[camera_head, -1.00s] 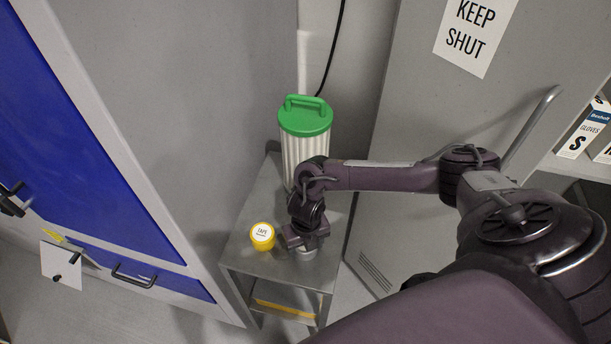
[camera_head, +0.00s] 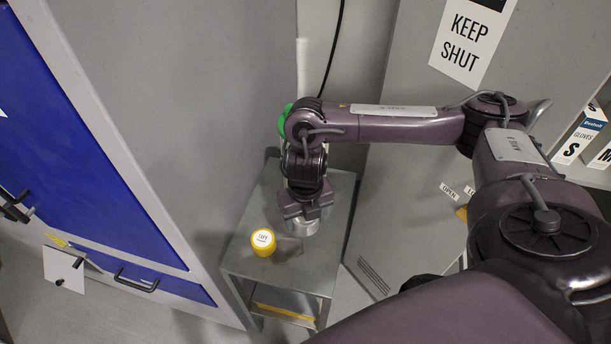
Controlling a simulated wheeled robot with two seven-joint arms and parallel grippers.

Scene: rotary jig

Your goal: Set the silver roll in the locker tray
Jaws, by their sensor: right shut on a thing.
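The silver roll (camera_head: 302,228) is in my right gripper (camera_head: 303,214), which is shut on it. The gripper holds it above the small grey metal stand (camera_head: 253,272), and its fingers hide the upper part of the roll. A yellow tape roll with a white label (camera_head: 264,242) stands on the same stand, to the left of the silver roll. The locker tray cannot be made out. My left gripper is not in view.
A green-lidded canister (camera_head: 284,118) is mostly hidden behind my right arm. A blue-doored cabinet (camera_head: 90,160) stands at left. A grey door with a KEEP SHUT sign (camera_head: 466,40) is behind my arm. Glove boxes (camera_head: 580,135) sit on a shelf at right.

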